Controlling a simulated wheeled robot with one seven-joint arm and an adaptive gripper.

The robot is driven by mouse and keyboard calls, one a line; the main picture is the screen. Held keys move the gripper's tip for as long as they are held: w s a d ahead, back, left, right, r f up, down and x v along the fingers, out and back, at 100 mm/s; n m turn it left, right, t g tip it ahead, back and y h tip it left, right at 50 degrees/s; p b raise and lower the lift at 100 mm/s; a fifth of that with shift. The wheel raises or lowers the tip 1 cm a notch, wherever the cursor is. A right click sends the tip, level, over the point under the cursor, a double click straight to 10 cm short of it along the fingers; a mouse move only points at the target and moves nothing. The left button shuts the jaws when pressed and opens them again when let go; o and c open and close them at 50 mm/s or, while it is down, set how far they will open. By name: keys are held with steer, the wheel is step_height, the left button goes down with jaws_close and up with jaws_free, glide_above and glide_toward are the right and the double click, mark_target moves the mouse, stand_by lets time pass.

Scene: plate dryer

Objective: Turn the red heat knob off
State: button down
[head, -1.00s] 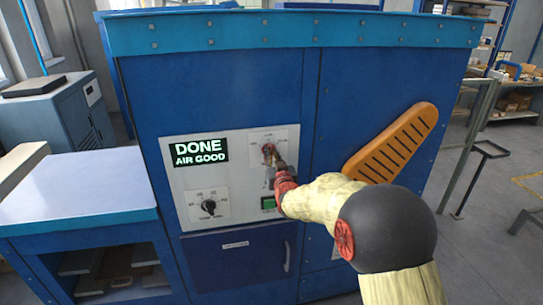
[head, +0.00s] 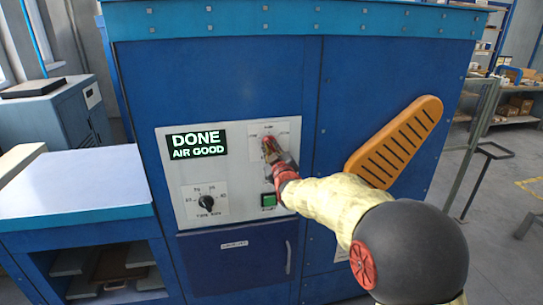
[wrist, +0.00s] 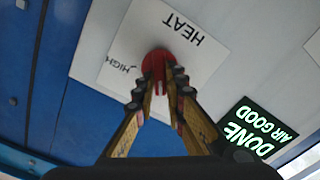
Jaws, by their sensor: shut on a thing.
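The red heat knob (head: 268,141) sits on a white square plate at the upper right of the control panel. The wrist view shows the red knob (wrist: 157,64) under the printed word HEAT, with HIGH printed to one side. My gripper (head: 270,152) reaches it from the lower right. In the wrist view, the fingertips of my gripper (wrist: 163,82) are on either side of the knob and shut on it. The fingers partly hide the knob and its pointer, so I cannot tell its exact setting.
A lit display (head: 197,145) reads DONE AIR GOOD. A black timer knob (head: 207,202) is at the lower left of the panel (head: 172,180). A green button (head: 268,200) is below my gripper.

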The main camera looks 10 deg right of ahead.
steer(key=n+b, duration=0.3)
steer(key=n, duration=0.2)
steer(key=shift+a+f, duration=0.1)
steer(key=shift+f, duration=0.05)
stand_by(0.4)
steer(key=c, duration=1.8)
jaws_free()
steer(key=shift+c, duration=0.2)
steer(key=s, duration=1.2)
